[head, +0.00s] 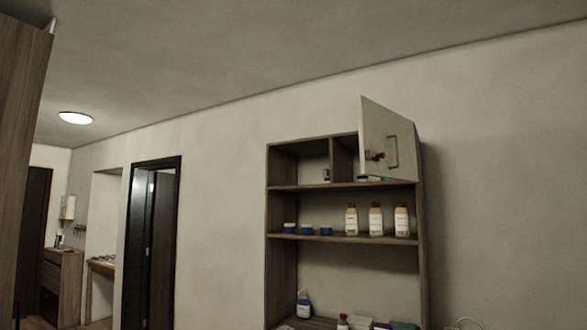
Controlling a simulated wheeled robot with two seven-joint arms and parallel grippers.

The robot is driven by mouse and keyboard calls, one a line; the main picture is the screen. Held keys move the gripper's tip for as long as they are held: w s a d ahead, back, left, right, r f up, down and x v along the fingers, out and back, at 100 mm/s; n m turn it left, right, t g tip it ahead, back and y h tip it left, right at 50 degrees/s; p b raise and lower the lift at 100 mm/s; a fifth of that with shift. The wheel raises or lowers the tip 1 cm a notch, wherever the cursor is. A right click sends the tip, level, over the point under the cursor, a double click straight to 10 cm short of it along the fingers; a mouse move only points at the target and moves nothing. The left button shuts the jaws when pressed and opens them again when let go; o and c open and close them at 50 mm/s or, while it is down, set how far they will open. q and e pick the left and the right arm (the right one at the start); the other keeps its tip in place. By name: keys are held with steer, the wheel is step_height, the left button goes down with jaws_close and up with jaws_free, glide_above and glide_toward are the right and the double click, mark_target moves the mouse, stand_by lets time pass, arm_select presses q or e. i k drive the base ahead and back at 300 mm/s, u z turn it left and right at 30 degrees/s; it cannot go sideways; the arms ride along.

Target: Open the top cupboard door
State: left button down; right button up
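The top cupboard door (376,128) is a pale panel at the upper right of the wooden shelf unit (422,230). It stands partly open, swung out from the unit at an angle. A grey bar handle (392,152) is on its face. A small red thing (375,155) shows beside the handle; I cannot tell what it is. Part of the upper compartment behind the door is hidden. Neither of my grippers is in the head view.
Several white bottles (376,219) and blue-sided jars (308,229) stand on the middle shelf. A blue bottle (304,304) and boxes (362,321) are lower down. A dark doorway (152,240) is to the left. The wall right of the unit is bare.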

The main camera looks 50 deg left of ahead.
mark_target(380, 130)
steer(key=k, duration=0.25)
steer(key=u, duration=1.25)
steer(key=i, duration=1.95)
steer(key=z, duration=0.65)
